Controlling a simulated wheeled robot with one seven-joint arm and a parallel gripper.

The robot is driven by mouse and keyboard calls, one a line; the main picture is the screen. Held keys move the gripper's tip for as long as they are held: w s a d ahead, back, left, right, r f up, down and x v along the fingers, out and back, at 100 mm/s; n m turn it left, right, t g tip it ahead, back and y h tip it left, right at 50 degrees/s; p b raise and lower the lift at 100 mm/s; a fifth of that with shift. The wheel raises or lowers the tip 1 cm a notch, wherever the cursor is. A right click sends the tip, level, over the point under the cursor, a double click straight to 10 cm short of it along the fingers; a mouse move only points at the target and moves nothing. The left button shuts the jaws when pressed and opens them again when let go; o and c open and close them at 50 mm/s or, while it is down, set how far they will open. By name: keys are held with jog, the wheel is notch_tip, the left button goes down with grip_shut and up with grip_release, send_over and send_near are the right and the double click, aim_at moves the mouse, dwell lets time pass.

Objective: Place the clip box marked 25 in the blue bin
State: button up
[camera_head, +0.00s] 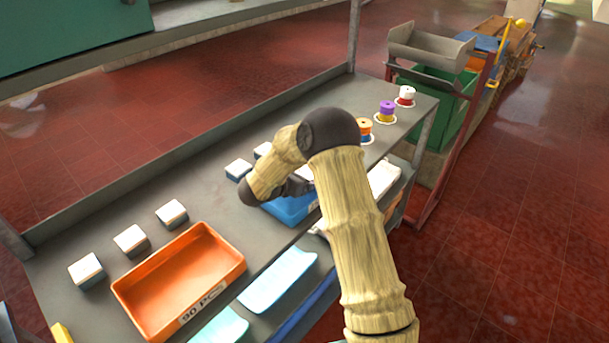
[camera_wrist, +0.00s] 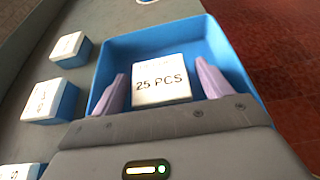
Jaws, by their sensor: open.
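The clip box marked 25 PCS (camera_wrist: 160,80) lies inside the blue bin (camera_wrist: 107,65), its white lettered top facing up, in the wrist view. My gripper (camera_wrist: 158,85) is open, with one pale finger on each side of the box and a gap showing on both sides. In the head view the blue bin (camera_head: 290,209) is mostly hidden behind my arm, and the box's lettering cannot be seen there. My gripper (camera_head: 300,186) is also largely hidden in that view.
An orange bin (camera_head: 235,256) marked 90 PCS sits on the same grey shelf (camera_head: 130,210). Several white-topped blue or grey boxes stand behind the bins, including one box (camera_wrist: 70,46) left of the blue bin. Coloured spools (camera_head: 387,110) stand at the far right.

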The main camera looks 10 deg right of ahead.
jog(key=b+v, duration=0.2)
jog(key=v, duration=1)
jog(key=shift+s+f, duration=0.1)
